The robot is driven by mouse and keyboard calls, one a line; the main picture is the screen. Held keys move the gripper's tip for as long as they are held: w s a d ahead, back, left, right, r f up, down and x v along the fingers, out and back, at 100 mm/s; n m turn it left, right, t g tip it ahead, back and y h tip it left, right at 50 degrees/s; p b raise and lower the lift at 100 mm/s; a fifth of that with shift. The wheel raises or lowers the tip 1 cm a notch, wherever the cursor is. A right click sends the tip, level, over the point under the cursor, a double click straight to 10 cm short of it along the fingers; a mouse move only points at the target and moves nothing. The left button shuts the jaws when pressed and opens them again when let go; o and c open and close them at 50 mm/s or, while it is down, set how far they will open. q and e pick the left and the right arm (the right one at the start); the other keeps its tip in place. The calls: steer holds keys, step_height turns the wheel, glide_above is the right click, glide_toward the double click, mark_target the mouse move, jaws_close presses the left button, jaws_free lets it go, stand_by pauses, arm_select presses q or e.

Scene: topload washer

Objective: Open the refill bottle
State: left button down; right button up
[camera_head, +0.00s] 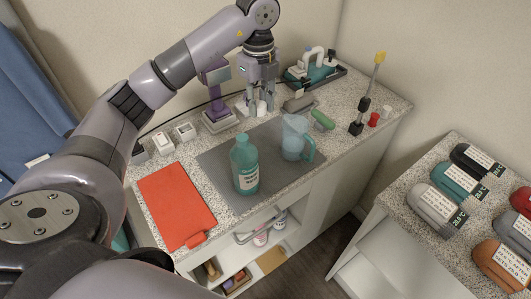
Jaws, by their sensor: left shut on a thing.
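The teal refill bottle (246,170) stands upright on the grey mat (216,170) in the middle of the counter. Its label faces me; its narrow top is teal, and I cannot tell whether a cap sits on it. My left gripper (257,106) is behind the bottle, pointing down near the back of the counter and apart from the bottle. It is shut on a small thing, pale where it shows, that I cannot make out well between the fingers. My right gripper is not in view.
A clear jug (294,137) stands right of the bottle. A red board (176,205) lies to the left. A purple stand (217,101) and a teal tray device (315,70) are at the back. Several labelled packs (437,204) lie on the right counter.

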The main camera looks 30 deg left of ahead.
arm_select(q)
step_height(320, 180, down, 7)
glide_above(261, 157)
step_height(261, 157, down, 5)
steer(key=shift+s+f+p, duration=0.1)
steer(key=shift+s+p, duration=0.05)
steer(key=shift+p, duration=0.3)
step_height(261, 157, down, 5)
steer(key=shift+r+p, duration=0.15)
steer(key=shift+p, duration=0.35)
steer(key=shift+f, duration=0.4)
steer(key=shift+f, duration=0.1)
steer(key=c, duration=1.3)
jaws_free()
